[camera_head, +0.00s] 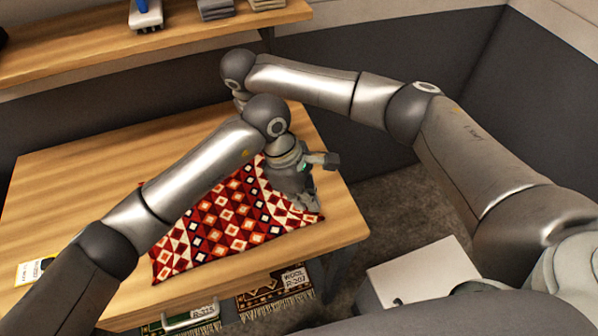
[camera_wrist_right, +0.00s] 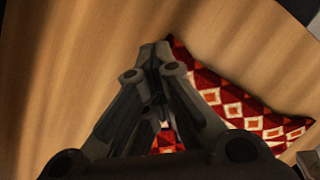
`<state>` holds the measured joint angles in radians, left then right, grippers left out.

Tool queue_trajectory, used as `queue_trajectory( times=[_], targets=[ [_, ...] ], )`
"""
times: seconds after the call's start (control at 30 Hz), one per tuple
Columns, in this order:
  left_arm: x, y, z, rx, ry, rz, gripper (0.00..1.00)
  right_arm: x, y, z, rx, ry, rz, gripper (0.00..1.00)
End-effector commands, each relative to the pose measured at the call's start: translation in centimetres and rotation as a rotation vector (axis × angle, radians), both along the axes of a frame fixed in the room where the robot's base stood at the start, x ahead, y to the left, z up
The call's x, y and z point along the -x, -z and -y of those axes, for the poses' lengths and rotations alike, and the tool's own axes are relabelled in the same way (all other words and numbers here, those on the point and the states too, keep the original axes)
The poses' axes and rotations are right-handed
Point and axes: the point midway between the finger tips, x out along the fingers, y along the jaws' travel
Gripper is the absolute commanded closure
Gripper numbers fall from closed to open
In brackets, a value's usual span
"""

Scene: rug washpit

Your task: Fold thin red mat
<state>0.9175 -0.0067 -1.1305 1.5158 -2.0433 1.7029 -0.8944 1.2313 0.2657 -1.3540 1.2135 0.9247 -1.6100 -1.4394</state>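The thin red mat (camera_head: 215,222), patterned with red, white and orange diamonds, lies on the wooden table. Its right part has a raised crease near my left gripper. My left gripper (camera_head: 306,206) points down at the mat's right end, its fingertips at the cloth; whether they pinch it is unclear. My right arm reaches over the table's back, and its gripper is hidden behind my left arm in the head view. In the right wrist view my right gripper (camera_wrist_right: 155,55) has its fingertips together beside a corner of the mat (camera_wrist_right: 245,105); whether cloth is between them is hidden.
The wooden table (camera_head: 80,170) is bare at the back left, with a yellow-white card (camera_head: 32,270) at its left edge. Rolled or folded rugs with tags (camera_head: 275,290) sit below the front edge. A shelf (camera_head: 100,55) runs along the back. A white box (camera_head: 425,270) stands right.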

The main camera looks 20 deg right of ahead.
Motion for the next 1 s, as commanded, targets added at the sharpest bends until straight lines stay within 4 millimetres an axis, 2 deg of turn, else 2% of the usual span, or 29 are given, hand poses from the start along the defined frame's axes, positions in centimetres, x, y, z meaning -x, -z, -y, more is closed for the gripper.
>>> queue_trajectory(
  times=[0.13, 0.57, 0.8, 1.0],
  targets=[
    [0.0, 0.0, 0.02, 0.001, 0.001, 0.001, 1.0, -0.01, 0.01, -0.03, -0.001, 0.0, 0.001, 1.0],
    [0.0, -0.02, 0.03, 0.001, 0.001, 0.001, 0.46, -0.02, -0.02, -0.04, -0.001, 0.0, 0.001, 1.0],
    [0.0, -0.02, 0.03, 0.001, 0.001, 0.001, 0.46, -0.02, -0.02, -0.04, -0.001, 0.0, 0.001, 0.99],
    [-0.01, -0.02, 0.02, 0.001, 0.001, 0.001, 0.46, -0.02, -0.02, -0.04, -0.001, 0.0, 0.001, 0.73]
  ],
)
